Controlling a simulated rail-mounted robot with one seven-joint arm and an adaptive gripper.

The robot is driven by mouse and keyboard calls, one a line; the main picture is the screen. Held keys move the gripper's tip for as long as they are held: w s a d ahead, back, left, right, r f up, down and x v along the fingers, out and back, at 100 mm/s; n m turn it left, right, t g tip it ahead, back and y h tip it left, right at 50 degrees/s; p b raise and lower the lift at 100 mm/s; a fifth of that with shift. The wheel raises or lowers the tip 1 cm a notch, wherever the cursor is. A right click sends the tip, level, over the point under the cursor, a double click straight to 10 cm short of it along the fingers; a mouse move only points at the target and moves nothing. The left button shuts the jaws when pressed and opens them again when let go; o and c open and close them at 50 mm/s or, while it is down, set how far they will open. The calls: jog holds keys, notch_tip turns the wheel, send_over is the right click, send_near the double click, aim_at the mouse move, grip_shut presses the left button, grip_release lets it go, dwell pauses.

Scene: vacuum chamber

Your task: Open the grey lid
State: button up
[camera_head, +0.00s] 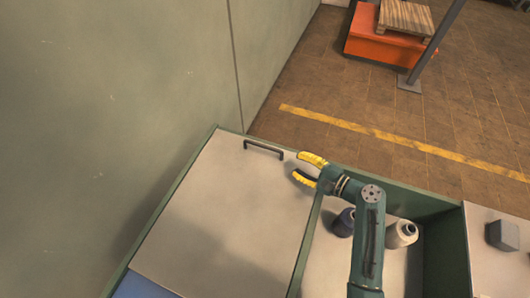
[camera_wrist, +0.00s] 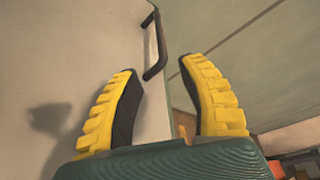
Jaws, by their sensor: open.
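The grey lid (camera_head: 222,215) lies flat over the left part of a green-walled box. Its dark bar handle (camera_head: 263,149) is near the lid's far edge. My gripper (camera_head: 306,168) has yellow fingers and is open, just right of the handle and over the lid's right edge, apart from the handle. In the wrist view the lid (camera_wrist: 60,50) fills the left side. The handle (camera_wrist: 154,45) shows beyond and between my open fingertips (camera_wrist: 160,80), with nothing between them.
Right of the lid, an open compartment holds a dark blue spool (camera_head: 344,222) and a whitish spool (camera_head: 402,233). A grey block (camera_head: 503,235) sits on the surface at far right. A large greenish wall (camera_head: 110,100) stands on the left. A blue surface (camera_head: 140,287) shows at bottom left.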

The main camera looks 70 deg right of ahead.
aim_at(267, 147)
jog(key=b+x, duration=0.6)
jog(key=x, duration=0.7)
jog(key=shift+w+f, duration=0.25)
jog(key=shift+w, duration=0.1)
jog(key=shift+w+d, duration=0.2)
jog(key=shift+w, duration=0.35)
jog(key=shift+r, duration=0.1)
jog(key=shift+c, duration=0.2)
grip_shut()
